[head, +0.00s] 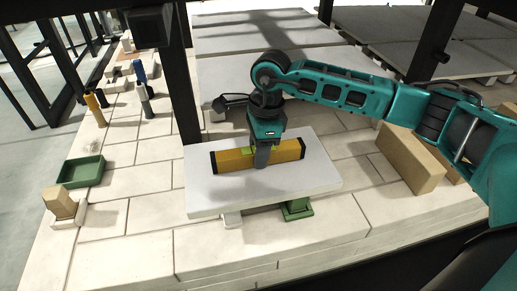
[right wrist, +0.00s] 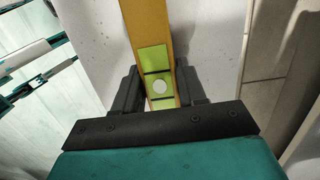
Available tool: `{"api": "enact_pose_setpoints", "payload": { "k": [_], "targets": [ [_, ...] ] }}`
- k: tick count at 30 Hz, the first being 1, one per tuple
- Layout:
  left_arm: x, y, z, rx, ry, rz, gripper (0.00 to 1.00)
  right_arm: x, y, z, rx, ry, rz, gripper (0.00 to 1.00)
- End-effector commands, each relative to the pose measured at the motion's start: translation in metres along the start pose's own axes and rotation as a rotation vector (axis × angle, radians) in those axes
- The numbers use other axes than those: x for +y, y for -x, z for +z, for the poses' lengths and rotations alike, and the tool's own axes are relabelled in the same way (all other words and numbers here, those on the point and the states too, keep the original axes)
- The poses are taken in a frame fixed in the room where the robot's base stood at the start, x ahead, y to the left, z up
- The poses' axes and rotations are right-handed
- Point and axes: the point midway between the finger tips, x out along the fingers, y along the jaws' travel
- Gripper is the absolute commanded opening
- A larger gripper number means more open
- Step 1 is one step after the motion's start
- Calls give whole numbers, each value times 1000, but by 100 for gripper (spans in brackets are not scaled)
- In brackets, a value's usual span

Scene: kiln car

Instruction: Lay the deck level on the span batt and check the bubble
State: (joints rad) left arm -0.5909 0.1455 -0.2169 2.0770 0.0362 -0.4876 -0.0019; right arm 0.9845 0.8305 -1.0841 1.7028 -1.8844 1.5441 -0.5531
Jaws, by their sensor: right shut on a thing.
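The deck level (head: 235,160) is a yellow-orange bar with dark ends. It lies lengthwise along the span batt (head: 310,179), a pale grey slab, and looks in contact with its top. My right gripper (head: 262,160) comes down from above and is shut on the level near its middle. In the right wrist view, the level (right wrist: 148,20) runs between the fingers of my right gripper (right wrist: 158,92). Its green vial (right wrist: 152,60) shows a pale round bubble (right wrist: 159,86) between two dark lines, about midway. My left gripper is out of view.
A green support (head: 297,210) and a white one (head: 232,219) show under the batt's front edge. A green tray (head: 82,171) and a tan block (head: 60,202) stand at left; a large tan brick (head: 408,158) stands at right. Dark posts (head: 181,75) rise behind.

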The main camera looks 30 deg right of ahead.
Motion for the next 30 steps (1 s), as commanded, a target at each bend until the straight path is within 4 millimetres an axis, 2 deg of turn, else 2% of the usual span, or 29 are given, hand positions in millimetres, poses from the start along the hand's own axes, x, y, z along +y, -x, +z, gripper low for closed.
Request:
{"api": "enact_pose_setpoints", "payload": {
  "k": [14, 15, 23, 30],
  "targets": [
    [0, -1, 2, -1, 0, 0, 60, 0, -3, 0, -1, 0, -1, 0],
    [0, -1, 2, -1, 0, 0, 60, 0, -3, 0, -1, 0, -1, 44],
    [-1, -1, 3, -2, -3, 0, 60, 0, -3, 0, -1, 0, 0, 69],
    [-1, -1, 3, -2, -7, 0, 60, 0, -4, 0, 1, 0, 1, 70]
  ]
}}
